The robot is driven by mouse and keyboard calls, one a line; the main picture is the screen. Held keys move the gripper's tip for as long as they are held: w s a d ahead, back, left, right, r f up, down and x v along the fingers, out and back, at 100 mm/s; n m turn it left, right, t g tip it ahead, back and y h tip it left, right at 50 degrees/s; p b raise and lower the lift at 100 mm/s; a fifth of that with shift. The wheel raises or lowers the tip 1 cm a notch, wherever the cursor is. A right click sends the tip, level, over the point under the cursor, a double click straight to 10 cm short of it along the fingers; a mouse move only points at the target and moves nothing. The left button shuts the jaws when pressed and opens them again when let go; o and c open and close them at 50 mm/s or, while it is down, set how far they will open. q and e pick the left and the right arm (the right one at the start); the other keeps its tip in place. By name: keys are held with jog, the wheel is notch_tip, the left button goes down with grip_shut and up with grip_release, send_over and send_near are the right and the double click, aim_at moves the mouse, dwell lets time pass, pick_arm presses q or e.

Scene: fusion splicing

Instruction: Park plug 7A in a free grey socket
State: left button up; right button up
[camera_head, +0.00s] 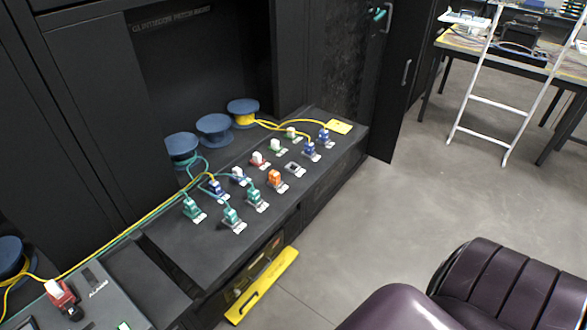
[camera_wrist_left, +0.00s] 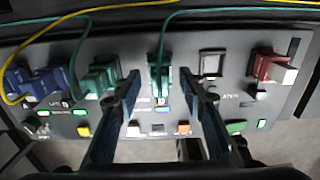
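In the left wrist view, my left gripper (camera_wrist_left: 168,88) is open, with one finger on each side of a teal plug (camera_wrist_left: 160,76) in a panel. The fingers look apart from it. Another teal plug (camera_wrist_left: 100,78) sits to its left, and an empty-looking socket (camera_wrist_left: 212,64) to its right. In the head view, several teal plugs (camera_head: 193,209) stand on the long dark bench panel, and a grey socket (camera_head: 294,169) there looks empty. Plug labels are too small to read, so I cannot tell which is 7A. My right gripper is not in view.
Blue plugs (camera_wrist_left: 50,82) and a red plug (camera_wrist_left: 268,68) flank the teal ones. Yellow and teal cables run across the panel's back. In the head view, blue spools (camera_head: 214,129) stand behind the bench, and a yellow bar (camera_head: 262,286) lies along its front.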

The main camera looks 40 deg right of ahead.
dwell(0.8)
pick_arm(q)
grip_shut()
jog(key=shift+r, duration=0.1)
jog(key=shift+r+p, duration=2.1)
jog(key=shift+r, duration=0.85)
